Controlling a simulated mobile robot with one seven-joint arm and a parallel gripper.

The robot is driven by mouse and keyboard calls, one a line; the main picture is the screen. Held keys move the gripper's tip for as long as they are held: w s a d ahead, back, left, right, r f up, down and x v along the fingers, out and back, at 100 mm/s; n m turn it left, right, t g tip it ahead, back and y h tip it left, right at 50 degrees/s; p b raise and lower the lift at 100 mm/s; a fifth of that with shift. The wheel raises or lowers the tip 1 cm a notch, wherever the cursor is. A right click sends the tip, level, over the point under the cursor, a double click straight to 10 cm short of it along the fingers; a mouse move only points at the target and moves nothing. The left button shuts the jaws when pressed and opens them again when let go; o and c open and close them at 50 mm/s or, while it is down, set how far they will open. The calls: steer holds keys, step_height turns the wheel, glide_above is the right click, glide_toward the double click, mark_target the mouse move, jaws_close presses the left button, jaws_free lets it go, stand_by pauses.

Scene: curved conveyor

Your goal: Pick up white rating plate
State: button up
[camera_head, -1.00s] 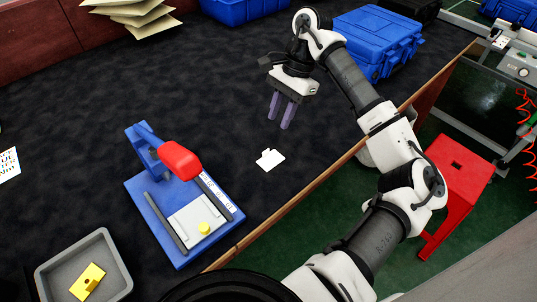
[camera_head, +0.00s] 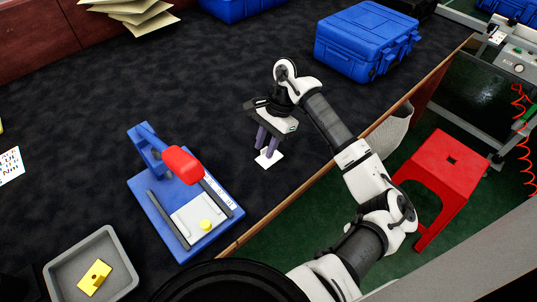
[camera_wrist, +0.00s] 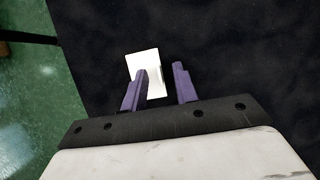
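The white rating plate (camera_head: 268,160) lies on the dark table near its edge. In the wrist view the plate (camera_wrist: 142,62) shows beyond the left finger, which covers its lower part. Its right side reaches into the gap between the fingers. My gripper (camera_head: 266,151) points down at the plate with its purple fingers apart, and nothing is held. In the wrist view my gripper (camera_wrist: 160,69) is open, its gap lying to the right of the plate's middle. I cannot tell whether the fingertips touch the plate or table.
A blue press (camera_head: 152,203) with a red handle stands left of the plate. A grey tray (camera_head: 62,272) holding a yellow part is at the lower left. A blue case (camera_head: 345,45) sits behind my arm. A red stool (camera_head: 440,165) stands beyond the table edge. The dark table between is clear.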

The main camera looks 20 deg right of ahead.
steer(key=shift+c, duration=0.3)
jaws_close()
